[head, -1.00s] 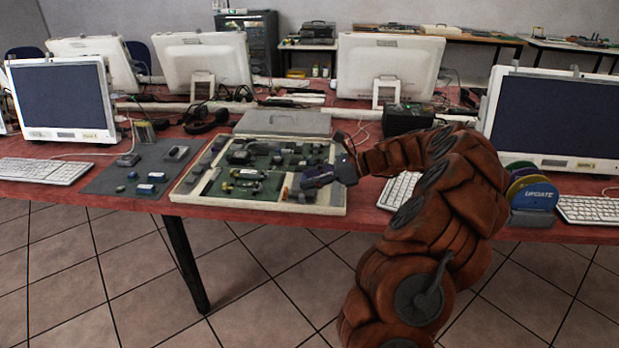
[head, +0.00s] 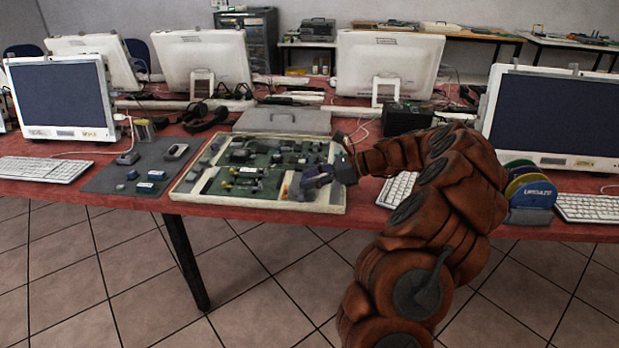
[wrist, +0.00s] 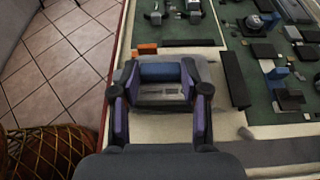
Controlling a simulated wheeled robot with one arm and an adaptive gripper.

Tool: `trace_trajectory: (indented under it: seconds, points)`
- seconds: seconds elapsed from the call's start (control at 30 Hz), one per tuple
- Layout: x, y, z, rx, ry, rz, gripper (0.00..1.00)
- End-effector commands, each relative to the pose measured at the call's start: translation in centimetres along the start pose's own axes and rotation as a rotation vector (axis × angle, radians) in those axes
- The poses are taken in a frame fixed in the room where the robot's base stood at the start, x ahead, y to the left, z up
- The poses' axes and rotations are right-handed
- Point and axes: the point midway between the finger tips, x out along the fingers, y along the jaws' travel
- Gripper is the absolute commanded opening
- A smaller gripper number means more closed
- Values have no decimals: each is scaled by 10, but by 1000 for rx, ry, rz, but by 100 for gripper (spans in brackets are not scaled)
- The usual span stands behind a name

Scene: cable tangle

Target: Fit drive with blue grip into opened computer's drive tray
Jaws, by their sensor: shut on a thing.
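The opened computer (head: 255,209) lies flat on the red table, a pale shallow case with green boards inside. My gripper (head: 312,184) is low over its front right part. In the wrist view my gripper (wrist: 160,82) is shut on the drive (wrist: 163,91), its purple-padded fingers on either side. The drive's blue grip (wrist: 161,72) spans between the fingertips. Its pale body shows just below the grip. The drive is over a plain beige area (wrist: 218,120) of the case. I cannot tell whether it touches the drive tray, whose outline is hidden by my gripper.
A small orange piece (wrist: 147,48) and a dark upright bar (wrist: 234,80) are close to my gripper. A grey mat (head: 125,180) with small parts lies left of the case. A grey panel (head: 283,121) lies behind it. A disc holder (head: 530,193) stands at the right.

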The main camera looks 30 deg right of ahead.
Motion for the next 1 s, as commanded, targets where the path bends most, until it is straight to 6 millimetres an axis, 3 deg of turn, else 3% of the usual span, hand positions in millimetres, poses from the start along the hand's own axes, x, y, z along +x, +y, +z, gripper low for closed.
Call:
trace_trajectory:
  seconds: [0.8, 0.83, 1.0]
  points:
    - [3, 0, -6, 0, 0, 0, 2]
    - [3, 0, -6, 0, 0, 0, 47]
    - [3, 0, -6, 0, 0, 0, 65]
